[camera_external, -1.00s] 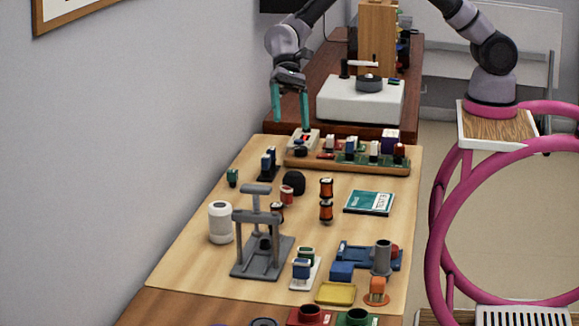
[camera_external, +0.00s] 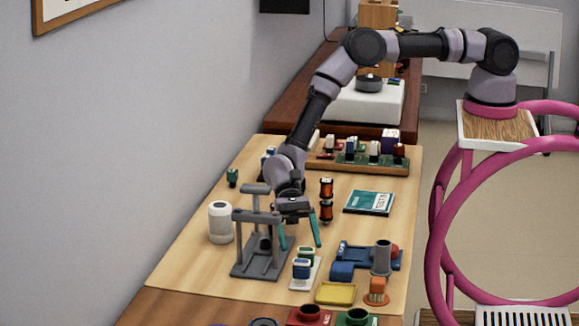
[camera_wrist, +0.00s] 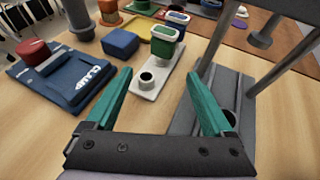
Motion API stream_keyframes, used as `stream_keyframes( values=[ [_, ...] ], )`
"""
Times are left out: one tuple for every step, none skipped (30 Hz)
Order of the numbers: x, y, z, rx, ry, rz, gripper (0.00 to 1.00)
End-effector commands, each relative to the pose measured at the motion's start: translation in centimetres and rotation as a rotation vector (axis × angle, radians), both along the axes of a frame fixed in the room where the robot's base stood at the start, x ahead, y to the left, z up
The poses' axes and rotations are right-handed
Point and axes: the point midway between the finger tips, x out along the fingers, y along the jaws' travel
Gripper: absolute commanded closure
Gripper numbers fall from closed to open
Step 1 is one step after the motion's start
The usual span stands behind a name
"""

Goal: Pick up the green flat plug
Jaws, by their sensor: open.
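A green flat plug (camera_wrist: 164,44) with a pale rim stands upright on a small white base (camera_wrist: 145,92) in the wrist view. It also shows in the external view (camera_external: 306,253). A blue plug (camera_wrist: 177,19) stands just behind it in the wrist view. An empty round socket shows on the base's near end. My gripper (camera_wrist: 158,75) is open and empty, its teal fingers spread and pointing toward the base, with the green plug ahead of them and apart. In the external view my gripper (camera_external: 301,243) is over the table, just behind the plug.
A grey frame stand (camera_external: 262,250) is close on the left of my gripper in the external view. A blue fixture (camera_external: 355,256) with a grey cylinder stands on the right. A yellow tray (camera_external: 336,293) is in front. Orange-black spools (camera_external: 326,200) stand behind.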

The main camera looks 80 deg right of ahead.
Motion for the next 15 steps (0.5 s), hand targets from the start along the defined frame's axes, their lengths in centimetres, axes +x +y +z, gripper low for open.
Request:
stream_keyframes(
  values=[
    [-0.3, 0.7, -0.3, 0.000, -0.001, 0.001, 0.14],
    [-0.4, 0.9, -0.4, 0.000, -0.001, 0.001, 0.14],
    [-0.5, 1.2, -0.5, 0.000, -0.001, 0.000, 0.14],
    [-0.6, 1.4, -0.5, 0.001, -0.002, 0.001, 0.14],
    [-0.7, 1.7, -0.6, 0.001, -0.001, 0.002, 0.14],
    [-0.9, 2.2, -0.7, 0.000, 0.000, 0.002, 0.14],
    [-1.1, 2.6, -0.7, 0.000, 0.000, 0.003, 0.14],
    [-1.3, 3.1, -0.8, 0.000, -0.001, 0.003, 0.14],
    [-1.5, 3.7, -0.8, 0.000, -0.001, 0.003, 0.14],
    [-1.7, 4.2, -0.9, 0.001, -0.002, 0.003, 0.14],
    [-1.8, 4.5, -1.0, 0.001, -0.002, 0.003, 0.14],
    [-1.9, 4.9, -1.3, 0.000, -0.001, 0.001, 0.14],
    [-2.1, 5.2, -1.5, -0.001, -0.001, 0.002, 0.14],
    [-2.1, 5.5, -1.6, -0.001, -0.001, 0.001, 0.14],
    [-2.2, 5.7, -1.7, 0.000, -0.002, 0.002, 0.14]
  ],
)
